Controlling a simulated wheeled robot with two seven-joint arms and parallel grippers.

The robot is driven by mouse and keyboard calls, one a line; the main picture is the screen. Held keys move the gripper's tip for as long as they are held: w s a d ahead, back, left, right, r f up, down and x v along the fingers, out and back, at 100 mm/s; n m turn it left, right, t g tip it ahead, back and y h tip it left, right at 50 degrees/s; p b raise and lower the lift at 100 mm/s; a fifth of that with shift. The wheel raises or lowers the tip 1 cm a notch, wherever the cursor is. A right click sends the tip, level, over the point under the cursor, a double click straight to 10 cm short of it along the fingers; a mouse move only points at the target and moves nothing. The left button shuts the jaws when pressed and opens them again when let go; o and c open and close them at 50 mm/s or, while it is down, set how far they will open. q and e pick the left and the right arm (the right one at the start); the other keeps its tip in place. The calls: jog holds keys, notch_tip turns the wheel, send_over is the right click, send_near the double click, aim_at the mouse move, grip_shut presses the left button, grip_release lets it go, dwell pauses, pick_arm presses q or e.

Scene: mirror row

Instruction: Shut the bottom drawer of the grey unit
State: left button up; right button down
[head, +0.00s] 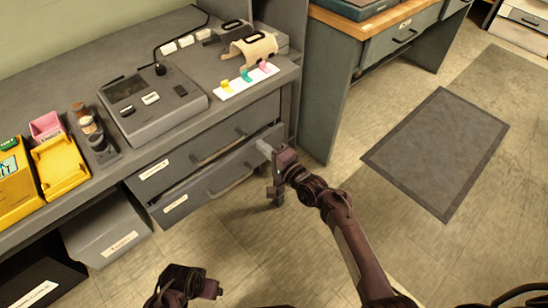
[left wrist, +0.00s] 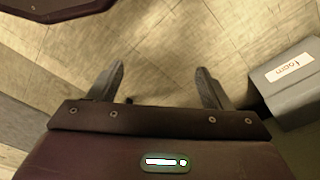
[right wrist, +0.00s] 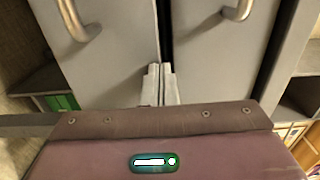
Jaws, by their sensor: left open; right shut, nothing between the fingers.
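The grey unit has two drawers under its worktop. The bottom drawer (head: 198,194), with a bar handle (head: 235,181) and a white label, stands out a little in front of the upper drawer (head: 192,156). My right gripper (head: 264,149) is shut and empty, its fingertips at the right end of the bottom drawer's front. In the right wrist view the shut fingers (right wrist: 160,84) overlap the edge of a drawer front (right wrist: 105,60), beside a dark gap; contact is unclear. My left gripper (left wrist: 160,85) is open and empty above the floor.
A grey bin labelled foam (left wrist: 290,82) stands right of my left fingers; it also shows under the worktop (head: 105,235). The worktop holds a grey device (head: 155,108) and yellow bins (head: 62,165). A floor mat (head: 437,150) lies right; floor before the drawers is clear.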

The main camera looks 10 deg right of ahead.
pick_arm(q)
jog(key=shift+w+a+r, duration=0.1)
jog(key=shift+w+r, duration=0.25)
jog(key=shift+r, duration=0.5)
pick_arm(e)
jog(key=x, duration=0.2)
jog(key=shift+w+a+r, duration=0.1)
jog(key=shift+w+r, duration=0.15)
